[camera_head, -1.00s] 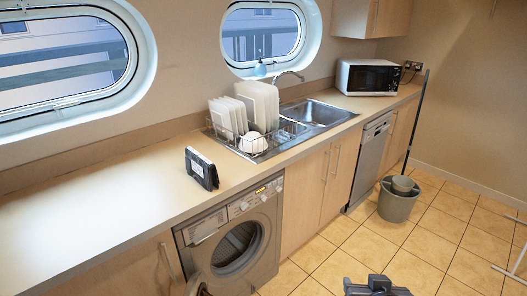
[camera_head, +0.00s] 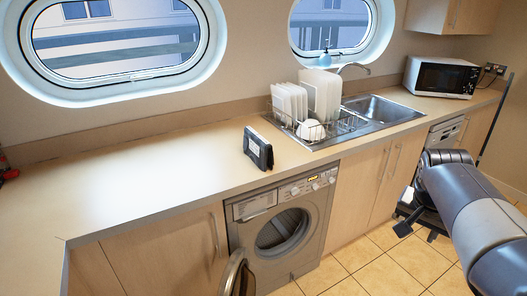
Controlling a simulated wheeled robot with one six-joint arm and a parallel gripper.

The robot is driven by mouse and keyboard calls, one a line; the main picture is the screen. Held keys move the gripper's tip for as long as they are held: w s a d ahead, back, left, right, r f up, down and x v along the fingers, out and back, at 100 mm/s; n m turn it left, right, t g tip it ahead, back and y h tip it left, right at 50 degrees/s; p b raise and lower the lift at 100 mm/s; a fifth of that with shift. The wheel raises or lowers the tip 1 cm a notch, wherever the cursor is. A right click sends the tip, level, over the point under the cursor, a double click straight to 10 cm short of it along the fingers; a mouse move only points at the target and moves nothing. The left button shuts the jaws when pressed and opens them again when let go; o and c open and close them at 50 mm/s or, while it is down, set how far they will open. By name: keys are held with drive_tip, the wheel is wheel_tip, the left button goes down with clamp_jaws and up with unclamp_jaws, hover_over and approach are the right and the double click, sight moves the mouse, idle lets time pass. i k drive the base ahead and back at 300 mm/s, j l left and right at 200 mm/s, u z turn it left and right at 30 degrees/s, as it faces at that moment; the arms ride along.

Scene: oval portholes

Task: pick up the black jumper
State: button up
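I cannot make out a black jumper in this view. The washing machine (camera_head: 318,225) stands under the counter, and its round door (camera_head: 236,273) is swung open to the left. The inside of its drum (camera_head: 282,230) is dark and grey, and I cannot tell what lies in it. My gripper (camera_head: 418,232) hangs at the right, above the tiled floor and in front of the cupboards. It is right of the washing machine and apart from it. Its two dark tips look spread, with nothing seen between them.
The counter (camera_head: 150,165) runs along the wall, mostly bare at left. A small black device (camera_head: 258,148) stands on it. A dish rack (camera_head: 318,128) with plates, the sink (camera_head: 375,108) and a microwave (camera_head: 442,77) are farther right. Tiled floor (camera_head: 345,260) is open before the cupboards.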

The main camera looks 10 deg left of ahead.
sight(261, 153)
drive_tip(key=i+u, duration=0.15)
drive_tip(key=u, duration=0.3)
drive_tip(key=i+l+u, duration=0.1)
drive_tip(key=u, duration=0.35)
drive_tip(key=i+l+u, duration=0.15)
drive_tip(key=u, duration=0.25)
drive_tip(key=i+l+u, duration=0.1)
drive_tip(key=u, duration=0.35)
drive_tip(key=i+l+u, duration=0.15)
drive_tip(key=l, duration=0.4)
drive_tip(key=i+l+u, duration=0.15)
drive_tip(key=l, duration=0.45)
drive_tip(key=i+l+u, duration=0.2)
drive_tip(key=l, duration=0.4)
drive_tip(key=l+u, duration=0.15)
drive_tip(key=l, duration=0.45)
